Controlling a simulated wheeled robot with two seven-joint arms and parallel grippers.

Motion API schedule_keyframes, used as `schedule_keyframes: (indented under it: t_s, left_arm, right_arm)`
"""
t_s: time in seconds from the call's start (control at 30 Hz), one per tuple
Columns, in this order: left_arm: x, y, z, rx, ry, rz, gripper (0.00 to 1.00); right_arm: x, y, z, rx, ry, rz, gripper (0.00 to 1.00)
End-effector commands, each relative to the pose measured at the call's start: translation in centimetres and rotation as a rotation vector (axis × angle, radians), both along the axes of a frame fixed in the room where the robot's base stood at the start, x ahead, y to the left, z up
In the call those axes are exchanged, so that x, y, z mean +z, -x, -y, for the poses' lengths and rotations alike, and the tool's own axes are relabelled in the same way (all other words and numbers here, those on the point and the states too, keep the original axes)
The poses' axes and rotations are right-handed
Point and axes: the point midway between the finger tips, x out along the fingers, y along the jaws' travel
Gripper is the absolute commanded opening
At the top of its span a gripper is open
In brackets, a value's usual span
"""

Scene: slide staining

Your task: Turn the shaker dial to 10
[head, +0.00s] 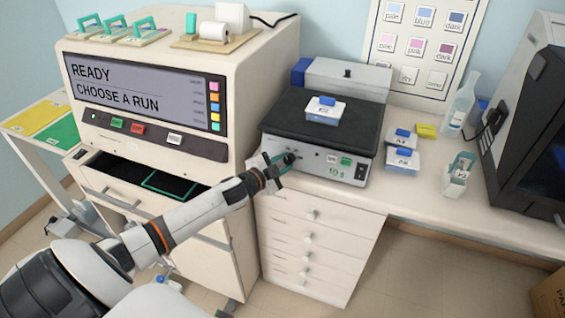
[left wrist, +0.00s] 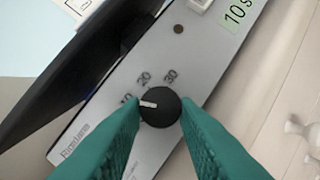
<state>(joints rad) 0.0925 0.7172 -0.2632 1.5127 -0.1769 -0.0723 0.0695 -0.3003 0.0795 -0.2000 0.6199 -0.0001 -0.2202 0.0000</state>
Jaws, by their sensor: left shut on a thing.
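The shaker (head: 325,110) stands on the counter, with a dark platform on top. Its black dial (left wrist: 160,107) is on the front panel, with the printed marks 10, 20 and 30 around it. The dial's white pointer line points left in the left wrist view, towards the 10 mark, which is partly covered by a finger. My left gripper (head: 281,163) is at the left part of the shaker's front panel. Its green fingers (left wrist: 160,125) are shut on the dial, one on each side. My right gripper is not in view.
A blue-and-white box (head: 325,109) sits on the shaker platform. Small boxes (head: 402,158) and a bottle (head: 460,105) stand to the right. The stainer (head: 150,90) with an open drawer (head: 145,175) is to the left. A green "10 s" label (left wrist: 236,13) is on the panel.

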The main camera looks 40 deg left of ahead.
Motion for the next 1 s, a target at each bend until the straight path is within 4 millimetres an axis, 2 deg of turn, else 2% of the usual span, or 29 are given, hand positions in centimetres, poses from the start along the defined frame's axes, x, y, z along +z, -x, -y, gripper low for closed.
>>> schedule_keyframes:
  t_s: [0.17,0.2,0.3,0.33,0.6,0.73,0.87,1.0]
  left_arm:
    - [0.0,0.0,0.0,0.000,0.001,0.000,0.05]
    - [0.0,0.0,0.0,-0.001,0.001,0.001,0.31]
    - [0.0,0.0,0.0,0.000,0.001,0.000,0.47]
    - [0.0,0.0,0.0,0.000,0.002,0.000,0.49]
    - [0.0,0.1,0.0,0.000,0.002,0.000,0.49]
    - [0.0,0.8,-0.1,0.000,0.002,0.000,0.49]
    - [0.2,2.8,-0.2,-0.001,0.002,-0.003,0.49]
    - [0.6,5.5,-0.5,-0.002,0.001,-0.004,0.49]
  right_arm:
    - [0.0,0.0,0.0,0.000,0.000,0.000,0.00]
    - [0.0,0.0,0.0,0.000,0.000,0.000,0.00]
    - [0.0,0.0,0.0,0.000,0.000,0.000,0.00]
    - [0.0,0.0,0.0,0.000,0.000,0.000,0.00]
    - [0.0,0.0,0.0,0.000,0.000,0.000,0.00]
    - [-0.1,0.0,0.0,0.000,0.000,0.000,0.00]
    - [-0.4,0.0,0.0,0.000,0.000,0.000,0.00]
    - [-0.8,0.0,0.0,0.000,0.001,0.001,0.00]
